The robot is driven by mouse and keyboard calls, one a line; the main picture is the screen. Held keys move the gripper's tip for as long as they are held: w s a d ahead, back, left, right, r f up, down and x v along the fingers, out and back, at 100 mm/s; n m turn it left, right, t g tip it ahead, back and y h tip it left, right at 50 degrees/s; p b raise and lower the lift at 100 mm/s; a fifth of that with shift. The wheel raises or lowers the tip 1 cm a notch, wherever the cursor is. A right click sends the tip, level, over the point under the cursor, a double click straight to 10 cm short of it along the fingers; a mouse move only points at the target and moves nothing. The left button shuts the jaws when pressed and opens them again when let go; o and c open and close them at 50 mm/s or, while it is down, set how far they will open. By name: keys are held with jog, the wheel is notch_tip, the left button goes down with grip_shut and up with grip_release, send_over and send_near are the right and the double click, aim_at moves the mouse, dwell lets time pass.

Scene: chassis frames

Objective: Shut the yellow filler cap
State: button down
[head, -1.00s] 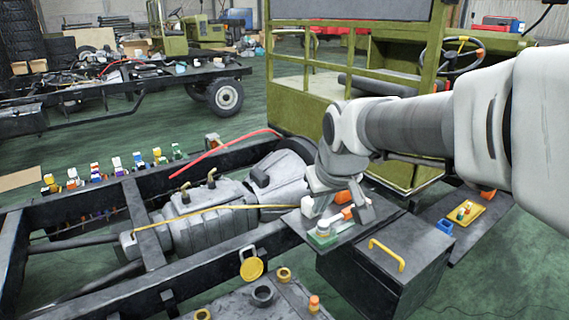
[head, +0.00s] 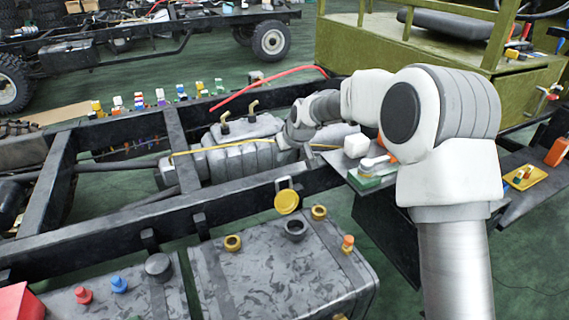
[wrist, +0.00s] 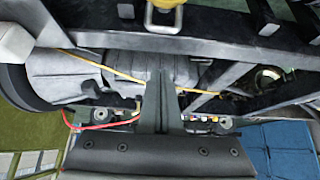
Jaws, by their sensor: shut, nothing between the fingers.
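The yellow filler cap (head: 286,201) stands raised and open on its bracket, behind the dark round filler neck (head: 294,228) on the grey mottled tank. In the wrist view a part of the yellow cap (wrist: 165,4) is cut off by the top edge. My gripper (wrist: 160,76) shows in the wrist view as dark fingers shut together with nothing between them. It is apart from the cap. In the head view my wrist is over the engine and chassis rail, behind the cap; the fingertips cannot be made out there.
Two brass-yellow rings (head: 233,243) and an orange-topped fitting (head: 347,243) are on the tank (head: 265,280). The black chassis rail (head: 235,197) runs behind it. A small tool shelf (head: 365,184) is at the right.

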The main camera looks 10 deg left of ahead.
jog(key=shift+w+a+f+b, duration=0.15)
jog(key=shift+f+b, duration=0.3)
jog(key=shift+f, duration=0.7)
jog(key=shift+w+f+b, duration=0.1)
jog(key=shift+f+b, duration=0.35)
jog(key=shift+f, duration=0.65)
jog(key=shift+w+a+f+b, duration=0.15)
jog(key=shift+f+b, duration=0.3)
jog(key=shift+f, duration=0.7)
jog(key=shift+d, duration=0.15)
jog(key=shift+s+r+b, duration=0.1)
jog(key=shift+s+b, duration=0.15)
jog(key=shift+b, duration=0.05)
jog(key=shift+d, duration=0.1)
